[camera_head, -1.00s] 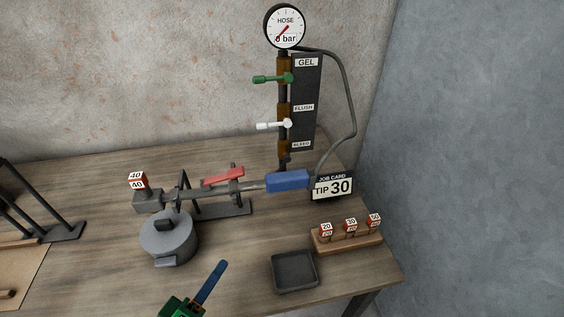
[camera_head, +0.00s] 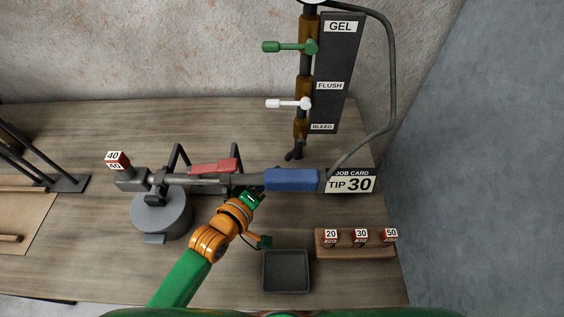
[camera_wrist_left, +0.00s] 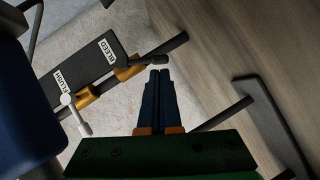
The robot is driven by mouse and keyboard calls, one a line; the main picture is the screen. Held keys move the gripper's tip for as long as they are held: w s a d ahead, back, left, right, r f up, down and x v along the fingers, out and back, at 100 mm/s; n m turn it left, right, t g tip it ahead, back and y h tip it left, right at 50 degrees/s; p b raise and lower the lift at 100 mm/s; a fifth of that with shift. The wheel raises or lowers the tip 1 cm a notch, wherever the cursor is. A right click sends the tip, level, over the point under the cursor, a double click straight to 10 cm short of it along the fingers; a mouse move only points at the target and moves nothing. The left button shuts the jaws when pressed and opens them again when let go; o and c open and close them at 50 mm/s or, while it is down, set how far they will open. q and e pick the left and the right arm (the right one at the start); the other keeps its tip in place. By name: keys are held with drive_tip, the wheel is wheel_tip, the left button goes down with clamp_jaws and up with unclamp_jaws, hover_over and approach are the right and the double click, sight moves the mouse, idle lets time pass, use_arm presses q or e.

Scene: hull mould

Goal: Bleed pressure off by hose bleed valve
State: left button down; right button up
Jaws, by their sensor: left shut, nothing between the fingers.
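The bleed valve's black handle (camera_head: 295,152) hangs at the foot of the wall pipe, beside the BLEED label (camera_head: 322,127). In the left wrist view the black handle (camera_wrist_left: 145,62) sits on an orange valve body (camera_wrist_left: 127,73), close in the picture to my fingertips; I cannot tell whether they touch. My left gripper (camera_wrist_left: 157,78) is shut and empty. In the head view its green wrist reaches under the lance (camera_head: 200,180), which hides the fingertips. The white flush valve lever (camera_head: 285,104) and green gel valve lever (camera_head: 285,46) point left. My right gripper is not in view.
The lance with its blue grip (camera_head: 291,180) and red trigger (camera_head: 213,167) lies on a stand. A grey pot (camera_head: 162,212), black tray (camera_head: 286,271), job card reading TIP 30 (camera_head: 350,181) and tip rack (camera_head: 355,252) are nearby. The gauge is mostly cut off.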

sight(288, 159)
use_arm(q)
drive_tip(key=x, duration=0.3)
drive_tip(key=shift+w+d, duration=0.1)
drive_tip(key=shift+w, duration=0.1)
drive_tip(key=shift+w+d+f, duration=0.15)
drive_tip(key=shift+w+d, duration=0.1)
drive_tip(key=shift+w, duration=0.15)
drive_tip(key=shift+w, duration=0.1)
drive_tip(key=shift+f, duration=0.1)
